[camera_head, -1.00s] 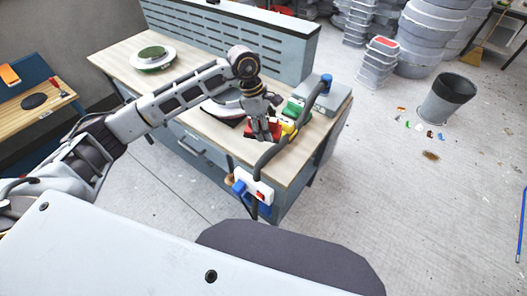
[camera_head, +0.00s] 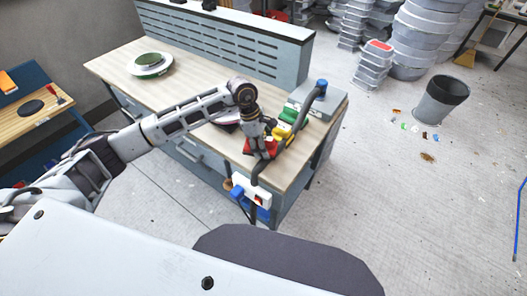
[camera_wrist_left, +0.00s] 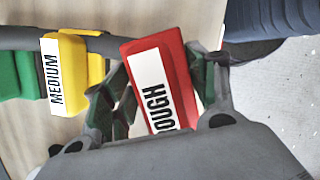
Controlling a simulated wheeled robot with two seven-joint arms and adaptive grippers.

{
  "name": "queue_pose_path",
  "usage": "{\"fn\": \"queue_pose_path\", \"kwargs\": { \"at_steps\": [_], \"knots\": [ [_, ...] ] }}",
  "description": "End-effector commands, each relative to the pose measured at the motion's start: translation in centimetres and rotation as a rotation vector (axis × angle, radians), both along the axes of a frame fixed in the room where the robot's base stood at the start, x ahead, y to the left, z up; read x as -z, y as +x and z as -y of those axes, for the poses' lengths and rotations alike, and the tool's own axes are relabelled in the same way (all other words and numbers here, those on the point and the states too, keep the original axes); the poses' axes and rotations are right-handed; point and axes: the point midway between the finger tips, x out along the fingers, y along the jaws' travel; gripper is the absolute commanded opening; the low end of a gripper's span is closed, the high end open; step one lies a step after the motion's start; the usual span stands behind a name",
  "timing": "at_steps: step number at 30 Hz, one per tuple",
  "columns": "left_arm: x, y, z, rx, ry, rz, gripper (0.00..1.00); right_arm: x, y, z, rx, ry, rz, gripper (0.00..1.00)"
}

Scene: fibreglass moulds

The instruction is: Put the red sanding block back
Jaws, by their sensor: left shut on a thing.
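The red sanding block (camera_wrist_left: 181,72) has a white label whose visible letters read "OUGH". My left gripper (camera_head: 262,152) is shut on it, near the front edge of the workbench; the block sits between the two fingers in the left wrist view. In the head view, the red block (camera_head: 249,147) is partly hidden by the fingers. I cannot tell whether it touches the bench top. A yellow block (camera_head: 283,129) labelled "MEDIUM" and a green block (camera_head: 289,116) stand in a row beyond it. The yellow block (camera_wrist_left: 95,66) also shows in the left wrist view. My right gripper is out of view.
A grey hose (camera_head: 305,108) runs close beside the blocks from a grey box with a blue cap (camera_head: 322,84). A power strip (camera_head: 250,190) hangs at the bench front. A round green-and-white piece (camera_head: 150,64) lies far left on the workbench (camera_head: 118,66).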

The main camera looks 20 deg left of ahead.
Motion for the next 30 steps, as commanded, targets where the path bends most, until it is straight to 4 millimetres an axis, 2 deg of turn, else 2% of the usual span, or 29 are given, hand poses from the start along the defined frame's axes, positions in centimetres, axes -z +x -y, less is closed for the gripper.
{"fn": "queue_pose_path", "kwargs": {
  "at_steps": [12, 27, 28, 30],
  "knots": [
    [3.4, 0.0, 0.0, -0.002, 0.0, -0.001, 0.36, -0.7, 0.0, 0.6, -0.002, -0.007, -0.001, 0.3],
    [4.0, 0.0, 0.0, 0.0, 0.0, 0.0, 0.36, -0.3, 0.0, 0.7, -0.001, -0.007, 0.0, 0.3],
    [4.0, 0.0, 0.0, 0.0, 0.001, 0.0, 0.6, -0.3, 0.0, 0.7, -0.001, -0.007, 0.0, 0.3],
    [4.0, 0.0, 0.0, 0.0, 0.0, 0.0, 0.69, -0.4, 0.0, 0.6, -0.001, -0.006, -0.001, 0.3]
  ]
}}
